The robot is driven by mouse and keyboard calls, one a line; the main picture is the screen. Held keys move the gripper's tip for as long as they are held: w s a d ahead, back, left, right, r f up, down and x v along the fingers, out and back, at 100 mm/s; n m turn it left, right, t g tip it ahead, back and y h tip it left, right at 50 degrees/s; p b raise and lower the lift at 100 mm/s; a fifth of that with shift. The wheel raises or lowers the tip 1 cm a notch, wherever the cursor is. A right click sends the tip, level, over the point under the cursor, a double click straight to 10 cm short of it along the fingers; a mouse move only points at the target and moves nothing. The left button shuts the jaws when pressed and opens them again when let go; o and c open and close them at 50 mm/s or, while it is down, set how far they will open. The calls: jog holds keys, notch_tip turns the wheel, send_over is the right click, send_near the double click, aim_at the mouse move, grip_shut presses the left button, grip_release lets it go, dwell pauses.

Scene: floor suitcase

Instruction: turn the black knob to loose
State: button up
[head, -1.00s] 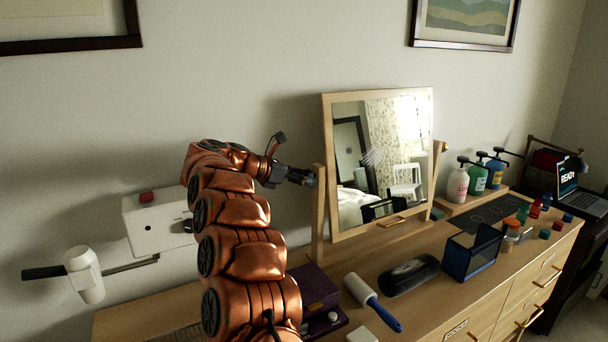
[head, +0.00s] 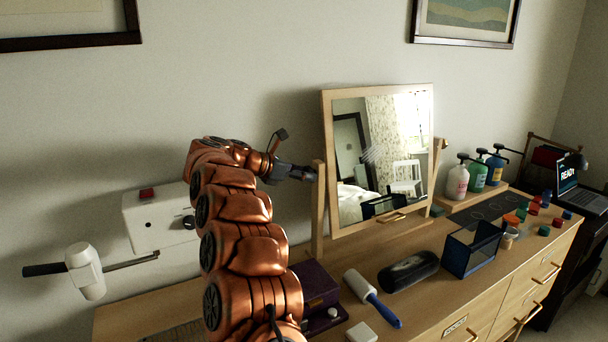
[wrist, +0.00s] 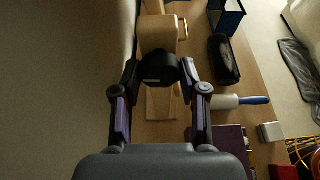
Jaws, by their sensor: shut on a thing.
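The black knob (wrist: 160,68) sits on the side of the mirror's left wooden post. In the wrist view it is between my two fingertips, which touch its sides. My gripper (wrist: 160,72) is shut on it. In the head view my gripper (head: 298,172) reaches the left post (head: 318,208) from the left, and its fingers hide most of the knob. The tilting mirror (head: 378,155) stands upright in its wooden frame on the dresser, leaning slightly. A marking on the knob is too small to read.
On the dresser (head: 350,255) are a lint roller (head: 372,298), a black case (head: 408,271), a blue mesh bin (head: 472,250), pump bottles (head: 478,178) and small jars. A white wall box (head: 155,222) and a white fixture (head: 85,270) are at the left.

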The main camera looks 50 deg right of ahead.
jog(key=shift+w+f+b, duration=0.1)
jog(key=shift+b, duration=0.55)
jog(key=shift+r+n+b, duration=0.2)
jog(key=shift+n+b, duration=0.3)
jog(key=shift+b, duration=0.05)
jog(key=o, duration=1.1)
jog(key=v, duration=1.2)
jog(key=shift+d+f, duration=0.1)
